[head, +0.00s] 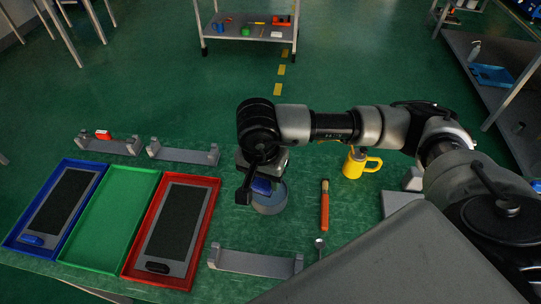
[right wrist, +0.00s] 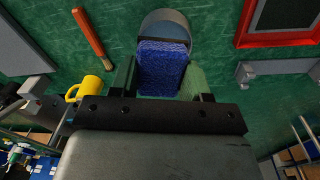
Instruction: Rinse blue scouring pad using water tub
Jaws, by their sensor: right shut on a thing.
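The blue scouring pad (head: 262,186) is held between the fingers of my right gripper (head: 258,190). In the right wrist view the pad (right wrist: 161,68) fills the gap between the two fingers (right wrist: 160,78). The round grey-blue water tub (head: 270,205) stands on the green bench, under the gripper in the head view. The tub (right wrist: 166,22) shows just beyond the pad in the right wrist view. The pad overlaps the tub's opening in the head view; I cannot tell whether it touches the water. My left gripper is not in view.
Blue (head: 101,164), green (head: 152,176) and red (head: 212,186) trays stand at the left. Grey holders (head: 255,263) stand in front and behind.

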